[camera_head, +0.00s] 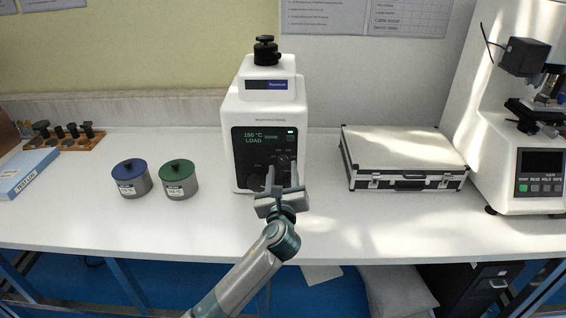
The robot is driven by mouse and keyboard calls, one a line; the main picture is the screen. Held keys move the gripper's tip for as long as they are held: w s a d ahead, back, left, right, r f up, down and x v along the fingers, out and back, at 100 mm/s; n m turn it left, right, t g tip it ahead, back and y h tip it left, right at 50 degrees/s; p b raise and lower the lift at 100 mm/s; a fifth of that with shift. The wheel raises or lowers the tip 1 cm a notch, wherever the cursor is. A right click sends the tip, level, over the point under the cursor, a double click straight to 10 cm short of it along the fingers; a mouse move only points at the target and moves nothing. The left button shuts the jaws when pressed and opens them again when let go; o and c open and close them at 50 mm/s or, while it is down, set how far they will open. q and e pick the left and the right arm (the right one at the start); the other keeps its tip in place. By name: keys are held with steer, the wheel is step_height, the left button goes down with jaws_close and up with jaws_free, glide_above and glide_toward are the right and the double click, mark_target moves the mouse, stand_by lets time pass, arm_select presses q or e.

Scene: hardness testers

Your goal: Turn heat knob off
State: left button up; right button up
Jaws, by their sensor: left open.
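The heating machine (265,105) is a white upright unit with a black front panel, standing at the middle of the bench. Its screen reads 150 °C and LOAD, and a green light shows at the upper right of the panel. A dark knob (283,159) sits on the lower right of the panel, with small markings above it. My left gripper (283,176) is open in front of the panel's lower part, its two fingers pointing up toward the knob. The fingers hide some of the lower panel, and I cannot tell whether they touch the knob. My right gripper is not in view.
Two round tins, one blue-lidded (131,178) and one green-lidded (179,180), stand left of the machine. A white case (403,158) lies to the right, beside a tester (530,150). A wooden rack (68,136) and a blue box (24,172) are far left. The front bench is mostly clear.

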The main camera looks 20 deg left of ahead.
mark_target(283, 161)
arm_select(q)
steer(key=shift+x, duration=2.05)
jaws_close()
